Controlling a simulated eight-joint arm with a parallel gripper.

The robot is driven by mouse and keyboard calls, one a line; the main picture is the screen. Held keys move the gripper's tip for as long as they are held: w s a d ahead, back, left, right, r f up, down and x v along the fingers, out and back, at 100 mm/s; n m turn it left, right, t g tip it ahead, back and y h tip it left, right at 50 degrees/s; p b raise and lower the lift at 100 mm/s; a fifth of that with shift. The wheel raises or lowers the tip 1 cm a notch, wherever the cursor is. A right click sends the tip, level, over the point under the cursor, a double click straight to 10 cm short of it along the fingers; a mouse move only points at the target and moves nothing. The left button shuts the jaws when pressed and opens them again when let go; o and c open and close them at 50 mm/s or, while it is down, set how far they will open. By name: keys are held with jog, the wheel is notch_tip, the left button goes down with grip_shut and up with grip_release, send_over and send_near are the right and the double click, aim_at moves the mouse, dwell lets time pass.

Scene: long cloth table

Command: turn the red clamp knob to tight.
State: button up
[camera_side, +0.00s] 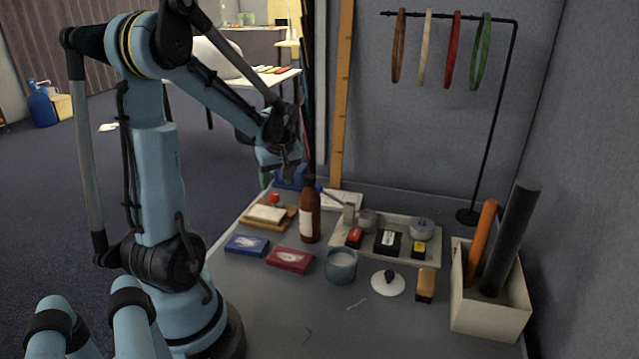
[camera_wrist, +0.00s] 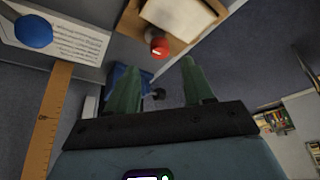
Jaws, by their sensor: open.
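The red knob (camera_side: 274,198) stands at the back edge of a small wooden board (camera_side: 286,221) that carries a pale block (camera_side: 267,214). In the wrist view the red knob (camera_wrist: 157,45) is round-topped and sits at the board's edge, just beyond the gap between my fingertips. My gripper (camera_wrist: 159,66) is open with its two green fingers apart and nothing between them. In the side view my gripper (camera_side: 283,160) hangs above the table's back left part, above and apart from the knob. Its fingertips are hard to make out there. No mark showing the knob's turn is legible.
A brown bottle (camera_side: 310,213) stands right of the board. A blue object (camera_side: 290,178) lies behind it. Blue (camera_side: 247,245) and red (camera_side: 289,260) boxes, a mug (camera_side: 341,266) and a loaded tray (camera_side: 431,253) stand nearby. The front of the table is mostly clear.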

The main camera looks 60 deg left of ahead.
aim_at(274, 195)
jog(key=shift+x, duration=2.7)
grip_shut()
